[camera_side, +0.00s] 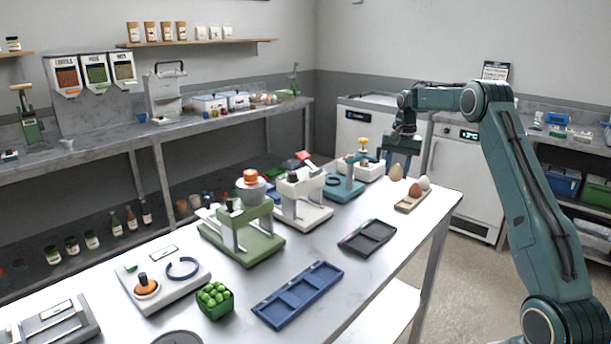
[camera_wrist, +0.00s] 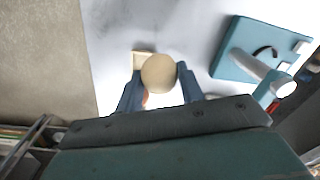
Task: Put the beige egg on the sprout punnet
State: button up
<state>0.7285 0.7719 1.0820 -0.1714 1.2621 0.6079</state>
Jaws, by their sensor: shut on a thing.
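The beige egg (camera_side: 396,173) is between the fingertips of my gripper (camera_side: 402,164), at the far right end of the table. In the wrist view the beige egg (camera_wrist: 158,72) sits between the two blue-grey fingers of my gripper (camera_wrist: 160,84), which is shut on it. It is beside or just above the small wooden egg tray (camera_side: 407,206); the side view does not make the gap clear. The green sprout punnet (camera_side: 215,300), heaped with round sprouts, stands near the table's front left, far from my gripper.
A dark tray (camera_side: 367,238) and a blue tray (camera_side: 298,295) lie between there and the punnet. A green press (camera_side: 242,235), white press (camera_side: 302,205) and teal stand (camera_side: 343,188) rise behind.

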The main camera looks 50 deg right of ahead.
jog(key=w+a+f+n, duration=0.1)
jog(key=w+a+n, duration=0.15)
jog(key=a, duration=0.55)
jog(key=w+a+f+n, duration=0.1)
jog(key=a+n, duration=0.2)
jog(key=a, duration=0.5)
notch_tip(320, 180, up, 5)
jog(key=n, duration=1.1)
send_over(212, 292)
jog(key=shift+g, duration=0.4)
jog(key=shift+d+f, duration=0.1)
jog(key=shift+f, duration=4.05)
jog(key=shift+f, duration=0.15)
jog(key=o, duration=0.7)
jog(key=shift+o, duration=0.2)
